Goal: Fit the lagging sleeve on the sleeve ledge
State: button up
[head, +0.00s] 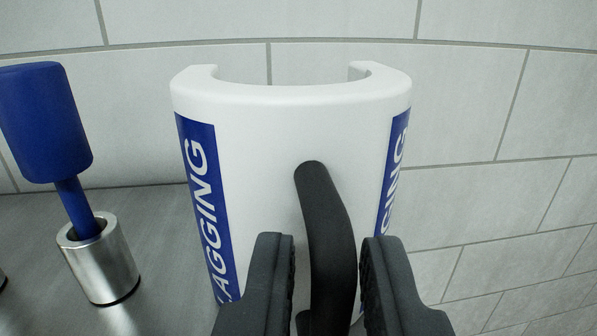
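The lagging sleeve (255,150) is a white, C-shaped shell with its open side toward the wall. It stands upright in the middle of the head view and has blue strips marked "LAGGING" on both sides. A black curved handle (328,215) sticks out from its front. My gripper (322,265) is open, with one dark finger on each side of the handle. A gap shows between the handle and each finger. The sleeve's lower end is hidden by my gripper and the frame edge. I cannot tell which surface is the sleeve ledge.
A blue-handled tool (45,122) stands in a metal cup (102,265) at left. The cup rests on a grey surface (160,240). A pale tiled wall (480,120) is behind the sleeve. Open space shows to the sleeve's right.

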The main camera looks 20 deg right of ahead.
jog(key=shift+w+d, duration=0.35)
jog(key=shift+w, duration=0.25)
grip_shut()
jog(key=shift+r, duration=0.15)
